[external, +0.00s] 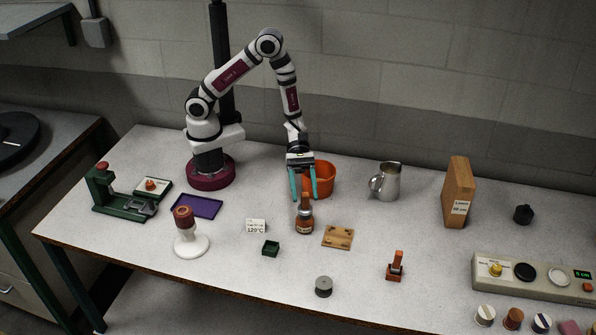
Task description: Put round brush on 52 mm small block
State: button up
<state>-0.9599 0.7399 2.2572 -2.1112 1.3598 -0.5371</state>
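My gripper (304,197) points down near the middle of the table. Its two teal fingers are apart, with a gap on each side of the slim top of a brown, round-bodied tool (304,222). This tool stands upright and looks like the round brush, though I cannot be sure. I cannot tell how deep its top reaches between the fingers. I cannot pick out the 52 mm small block with certainty. A brown-topped block on a white stand (190,243) is at the left, and several small round pieces (513,318) are at the bottom right.
An orange bucket (322,178) stands close behind my gripper, with a metal jug (386,182) to its right. A wooden board (338,237), a green box (271,248) and a grey cylinder (323,287) are in front. A green press (117,195) is far left.

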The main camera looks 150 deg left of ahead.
jog(key=shift+r, duration=0.15)
jog(key=v, duration=1.2)
jog(key=s+d+r+m+g+h, duration=0.1)
jog(key=d+r+m+g+h, duration=0.1)
jog(key=d+m+g, duration=0.5)
jog(key=s+d+r+m+g+h, duration=0.2)
jog(key=d+m, duration=0.6)
jog(key=d, duration=0.2)
jog(key=s+r+m+g+y, duration=0.3)
jog(key=s+m+y, duration=0.7)
jog(key=m, duration=1.2)
jog(key=shift+g+y, duration=0.4)
jog(key=shift+y, duration=0.2)
